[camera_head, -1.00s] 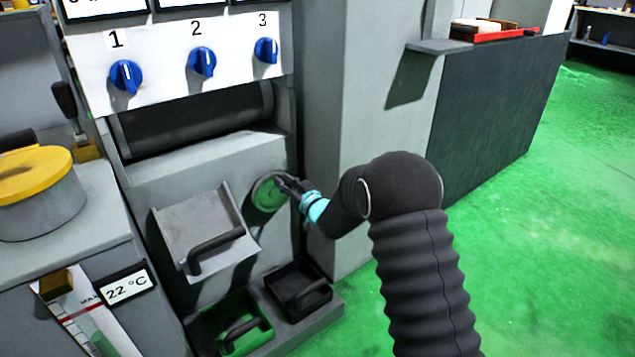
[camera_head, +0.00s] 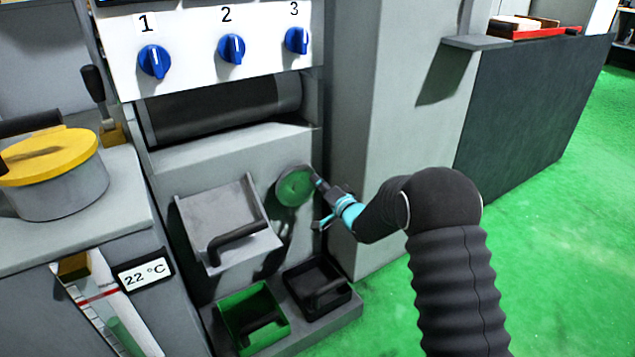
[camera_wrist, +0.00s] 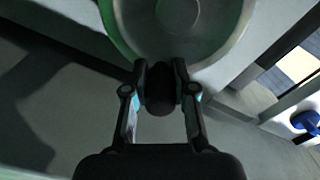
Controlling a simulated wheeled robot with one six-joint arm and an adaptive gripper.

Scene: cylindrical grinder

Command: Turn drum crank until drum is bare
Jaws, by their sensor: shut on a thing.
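The drum (camera_head: 215,112) is a dark grey roller in a recess below the numbered knobs. Its visible face looks plain and dark; I cannot tell whether a thin layer is on it. The drum crank (camera_head: 295,187) is a green-tinted disc low on the machine front, right of the grey hopper. My gripper (camera_head: 320,184) is at the disc's right edge. In the wrist view, the crank disc (camera_wrist: 178,22) fills the top, and my gripper (camera_wrist: 161,92) is shut on the crank's dark rounded knob (camera_wrist: 160,88), one finger on each side.
A grey hopper with a black handle (camera_head: 228,225) juts out left of the crank. A green bin (camera_head: 253,318) and a black bin (camera_head: 316,288) stand below. A grey column (camera_head: 395,120) rises to the right. Green floor (camera_head: 570,250) is open at right.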

